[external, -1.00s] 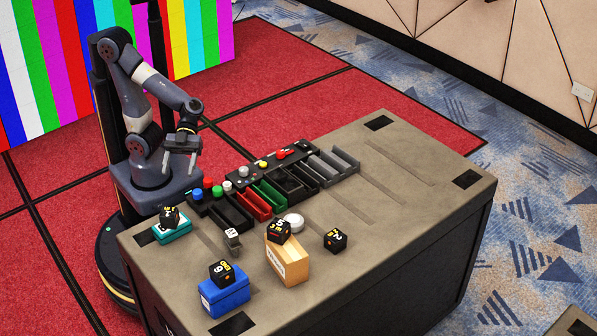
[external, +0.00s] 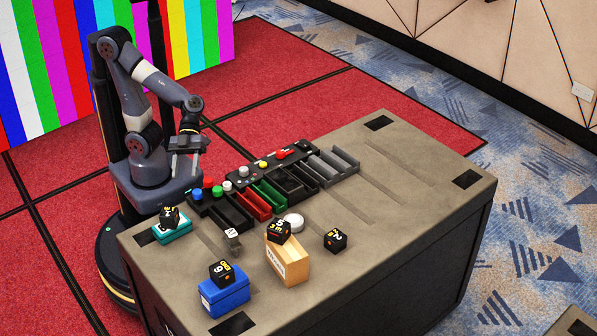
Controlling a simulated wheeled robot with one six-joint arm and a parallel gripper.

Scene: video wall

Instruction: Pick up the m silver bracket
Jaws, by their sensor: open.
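A small silver-grey piece with a white marked top (external: 232,238) stands on the near left part of the table; it looks like the silver bracket, but its letter is too small to read surely. My gripper (external: 184,170) is open and empty, pointing down. It hangs at the table's far left edge, up and to the left of the bracket in the picture and well apart from it.
A teal box (external: 174,234), a blue box (external: 226,298) and a tan box (external: 292,262) carry black cubes. Another black cube (external: 335,239) and a white round piece (external: 294,221) lie nearby. A row of coloured trays (external: 268,196) and a button panel line the far edge. The table's right side is clear.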

